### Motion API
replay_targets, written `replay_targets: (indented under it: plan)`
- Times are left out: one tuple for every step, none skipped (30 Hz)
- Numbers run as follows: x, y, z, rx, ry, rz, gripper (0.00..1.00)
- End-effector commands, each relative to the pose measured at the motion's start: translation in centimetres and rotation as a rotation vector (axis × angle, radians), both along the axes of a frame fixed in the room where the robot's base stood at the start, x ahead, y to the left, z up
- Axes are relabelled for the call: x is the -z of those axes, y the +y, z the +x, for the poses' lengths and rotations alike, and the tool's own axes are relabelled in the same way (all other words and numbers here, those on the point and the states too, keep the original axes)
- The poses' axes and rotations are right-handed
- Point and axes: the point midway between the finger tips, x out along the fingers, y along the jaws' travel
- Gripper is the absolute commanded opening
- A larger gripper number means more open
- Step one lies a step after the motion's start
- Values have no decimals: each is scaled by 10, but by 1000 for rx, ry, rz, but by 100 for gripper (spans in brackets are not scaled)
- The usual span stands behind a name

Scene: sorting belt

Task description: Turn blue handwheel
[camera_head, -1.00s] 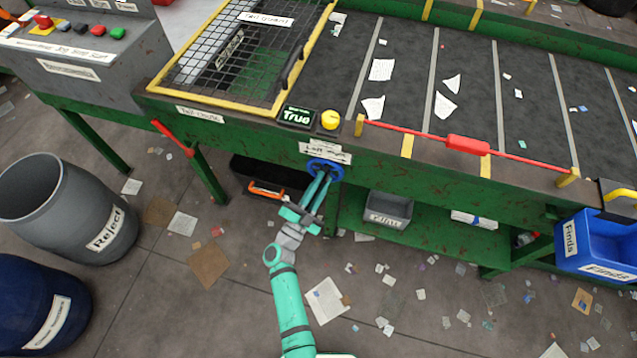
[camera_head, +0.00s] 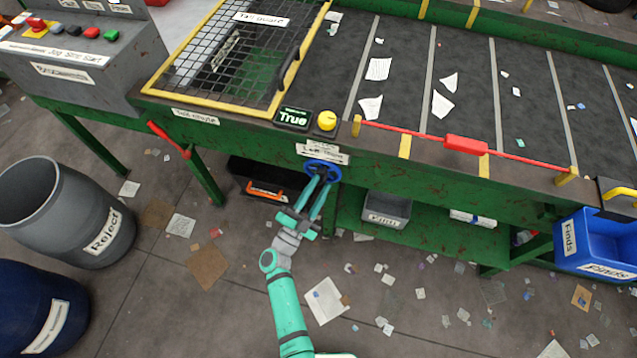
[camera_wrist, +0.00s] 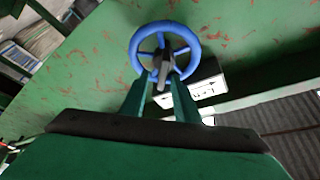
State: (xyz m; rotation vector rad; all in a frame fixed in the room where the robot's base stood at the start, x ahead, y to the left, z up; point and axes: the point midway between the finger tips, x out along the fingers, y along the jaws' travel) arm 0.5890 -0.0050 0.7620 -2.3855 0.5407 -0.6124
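The blue handwheel (camera_head: 336,167) is mounted on the green side of the belt frame, below a white label. In the wrist view the handwheel (camera_wrist: 134,50) shows its round rim, spokes and a dark part at its centre. My gripper (camera_head: 320,184) reaches up to the wheel from below. In the wrist view the two fingers of my gripper (camera_wrist: 162,80) stand apart near the lower rim, one on each side of the dark centre part. They look open; whether they touch the wheel is unclear.
A black bin with an orange handle (camera_head: 266,192) sits under the frame left of my gripper. A grey bin (camera_head: 385,210) stands on the lower shelf to the right. A red lever (camera_head: 168,139) sticks out at left. Paper scraps litter the floor.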

Motion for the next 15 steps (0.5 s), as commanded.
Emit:
replay_targets:
  plan:
    - [5, 9, -11, -6, 5, 0, 28]
    - [8, 13, -16, -8, 6, 0, 28]
    - [10, 17, -23, -8, 5, -1, 28]
    - [12, 21, -28, -10, 6, -1, 28]
    - [13, 24, -34, -11, 6, -2, 28]
    - [16, 29, -40, -12, 7, -3, 28]
    - [17, 32, -44, -13, 6, -3, 28]
    - [19, 35, -48, -13, 6, -3, 28]
    - [20, 37, -54, -12, 6, -4, 28]
    - [21, 39, -57, -10, 6, -5, 28]
    - [23, 40, -60, -10, 7, -4, 28]
    - [24, 40, -64, -7, 7, -4, 28]
    - [25, 41, -66, -4, 6, -5, 28]
    - [25, 41, -68, -3, 6, -5, 28]
    - [26, 42, -70, -2, 5, -5, 28]
